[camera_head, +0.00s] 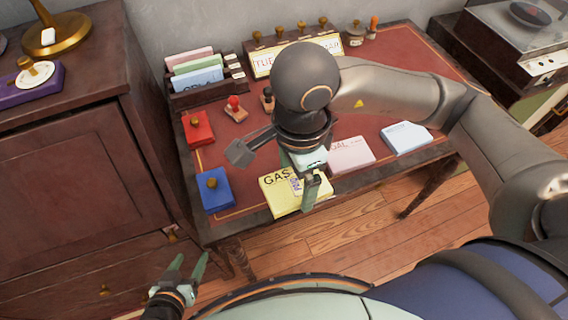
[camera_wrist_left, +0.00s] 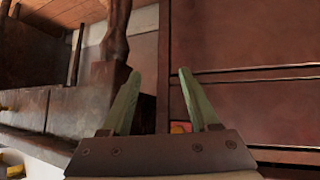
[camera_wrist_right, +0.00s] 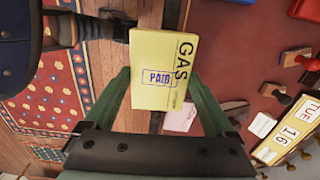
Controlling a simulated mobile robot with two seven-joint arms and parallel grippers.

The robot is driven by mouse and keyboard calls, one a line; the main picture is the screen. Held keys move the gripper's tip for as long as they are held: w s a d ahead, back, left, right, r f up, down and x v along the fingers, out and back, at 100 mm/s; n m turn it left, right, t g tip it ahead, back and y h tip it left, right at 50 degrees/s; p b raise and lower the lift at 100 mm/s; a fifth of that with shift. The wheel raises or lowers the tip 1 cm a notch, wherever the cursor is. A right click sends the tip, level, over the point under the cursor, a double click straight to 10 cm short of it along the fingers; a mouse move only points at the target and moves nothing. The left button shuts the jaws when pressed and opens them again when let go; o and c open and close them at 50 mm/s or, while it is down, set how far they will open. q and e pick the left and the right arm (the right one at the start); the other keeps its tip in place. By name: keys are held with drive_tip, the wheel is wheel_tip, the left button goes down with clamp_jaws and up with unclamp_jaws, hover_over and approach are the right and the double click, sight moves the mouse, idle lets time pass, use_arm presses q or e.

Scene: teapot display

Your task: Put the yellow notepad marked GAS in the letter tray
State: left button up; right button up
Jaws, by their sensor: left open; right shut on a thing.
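The yellow notepad (camera_head: 280,203) marked GAS is at the desk's front edge in the head view. The right wrist view shows it (camera_wrist_right: 150,50) with a blue PAID stamp. My right gripper (camera_head: 303,190) is shut on the notepad, with a finger on either side of it in the right wrist view (camera_wrist_right: 163,85). Its overlap with the desk edge hides whether it touches the desk. The dark wooden letter tray (camera_head: 205,98) stands at the back left of the desk, holding pink, green and blue pads. My left gripper (camera_head: 188,270) is open and empty, low in front of the cabinet.
A pink pad (camera_head: 350,155) and pale blue pad (camera_head: 405,138) lie right of the notepad. Red (camera_head: 200,132) and blue (camera_head: 214,195) ink pads line the left edge. A red-knobbed stamp (camera_head: 235,110) stands before the tray. The date display (camera_head: 290,58) is behind my right arm.

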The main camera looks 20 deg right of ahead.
drive_tip(key=shift+s+r+b, duration=1)
drive_tip(key=shift+s+r, duration=0.45)
drive_tip(key=shift+s, duration=2)
drive_tip(key=w+d+f+n, duration=0.1)
drive_tip(key=w+d+n, duration=0.3)
drive_tip(key=w+n, duration=0.45)
drive_tip(key=w+d+f+n, duration=0.2)
drive_tip(key=w+d+n, duration=0.2)
drive_tip(key=w+n, duration=0.5)
use_arm(q)
drive_tip(key=s+a+r+p, duration=0.1)
drive_tip(key=a+r+p, duration=0.2)
drive_tip(key=r+p, duration=0.5)
drive_tip(key=p, duration=0.5)
drive_tip(key=shift+s+a+r+n+y+p, duration=0.3)
drive_tip(key=shift+a+r+y+p, duration=0.05)
drive_tip(key=shift+y+p, duration=0.05)
use_arm(e)
wheel_tip(320, 180, up, 11)
drive_tip(key=s, duration=0.2)
drive_tip(key=shift+s+d, duration=0.2)
drive_tip(key=shift+s, duration=0.15)
use_arm(q)
drive_tip(key=shift+f, duration=0.1)
